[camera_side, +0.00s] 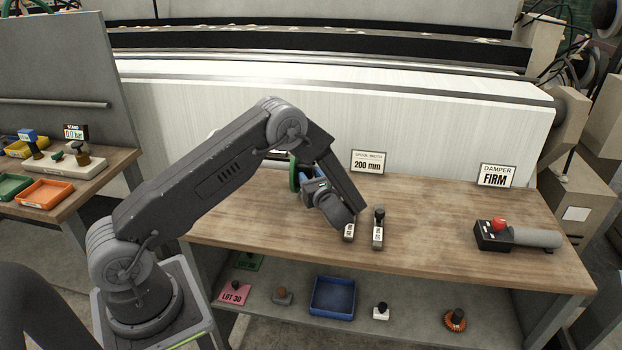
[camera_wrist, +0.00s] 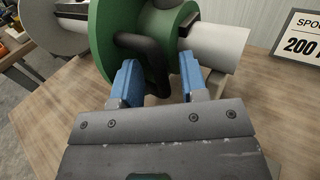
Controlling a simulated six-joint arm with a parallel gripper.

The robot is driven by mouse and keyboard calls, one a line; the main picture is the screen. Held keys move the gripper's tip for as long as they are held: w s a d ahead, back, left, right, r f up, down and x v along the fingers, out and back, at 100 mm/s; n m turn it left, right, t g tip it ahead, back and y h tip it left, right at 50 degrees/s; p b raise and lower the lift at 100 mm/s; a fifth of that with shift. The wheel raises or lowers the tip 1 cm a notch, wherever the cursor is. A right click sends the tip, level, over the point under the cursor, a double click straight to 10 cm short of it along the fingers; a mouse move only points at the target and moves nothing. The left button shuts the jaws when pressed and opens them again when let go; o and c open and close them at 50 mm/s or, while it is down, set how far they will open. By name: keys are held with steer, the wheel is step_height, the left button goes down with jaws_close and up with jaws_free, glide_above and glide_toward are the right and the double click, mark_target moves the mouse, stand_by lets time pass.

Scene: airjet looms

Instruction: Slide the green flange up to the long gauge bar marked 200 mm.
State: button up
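The green flange (camera_wrist: 120,40) is a round disc on a pale grey shaft, with a black handle (camera_wrist: 153,62) on its face. In the side view only a sliver of the flange (camera_side: 293,173) shows behind my arm. My gripper (camera_wrist: 158,78) is open, its two blue fingers on either side of the handle's lower end with gaps visible. Two gauge bars with white labels lie on the bench: one (camera_side: 378,235) is in clear view with a dark knob, the other (camera_side: 349,232) is partly hidden by my wrist. Their markings are too small to read.
A sign reading 200 mm (camera_side: 367,162) stands at the bench's back edge; it also shows in the wrist view (camera_wrist: 302,42). A damper box with a red knob (camera_side: 498,225) and grey cylinder is at the right. Bench between bars and damper is clear.

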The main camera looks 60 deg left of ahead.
steer(key=shift+c, duration=0.3)
jaws_close()
